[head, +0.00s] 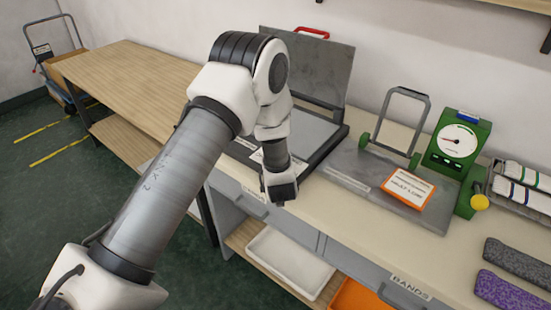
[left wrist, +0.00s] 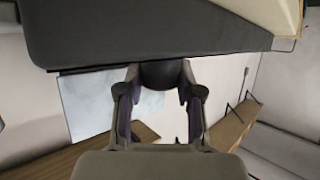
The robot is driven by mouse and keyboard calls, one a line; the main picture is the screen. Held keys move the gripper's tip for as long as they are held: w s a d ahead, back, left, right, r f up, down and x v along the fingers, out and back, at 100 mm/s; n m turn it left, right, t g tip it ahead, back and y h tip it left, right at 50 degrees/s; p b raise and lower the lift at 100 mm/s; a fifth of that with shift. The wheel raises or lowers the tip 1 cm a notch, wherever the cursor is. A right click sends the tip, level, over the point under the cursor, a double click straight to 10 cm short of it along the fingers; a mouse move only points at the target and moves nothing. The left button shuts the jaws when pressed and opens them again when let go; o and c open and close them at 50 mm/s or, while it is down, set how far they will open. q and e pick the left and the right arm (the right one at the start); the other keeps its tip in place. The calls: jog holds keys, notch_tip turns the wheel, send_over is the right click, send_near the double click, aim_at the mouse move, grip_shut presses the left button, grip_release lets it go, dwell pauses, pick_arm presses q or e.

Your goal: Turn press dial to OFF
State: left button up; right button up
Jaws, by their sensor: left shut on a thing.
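The press stands on the bench with its grey lid (head: 318,70) raised and a red handle (head: 312,32) on top. Its flat base (head: 312,128) is partly hidden by my left arm. My left gripper (head: 279,200) is at the front edge of the press; its fingertips are hard to see in the head view. In the left wrist view, my left gripper (left wrist: 158,90) is shut on a dark round dial (left wrist: 158,74), right beside the dark body of the press (left wrist: 150,35). The dial's markings and setting cannot be read. My right gripper is not in view.
Right of the press are a grey plate with a metal frame (head: 405,108), an orange-edged card (head: 408,189) and a green gauge (head: 457,140). Grey and purple pieces (head: 510,290) lie at the right. A white tray (head: 290,262) sits on the lower shelf. The left wooden bench (head: 130,80) is clear.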

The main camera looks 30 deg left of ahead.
pick_arm(q)
jog(key=shift+n+g+y, duration=0.3)
jog(key=shift+n, duration=0.1)
jog(key=o, duration=1.2)
jog(key=shift+c, duration=0.2)
jog(key=v, duration=1.2)
jog(key=shift+w, duration=0.1)
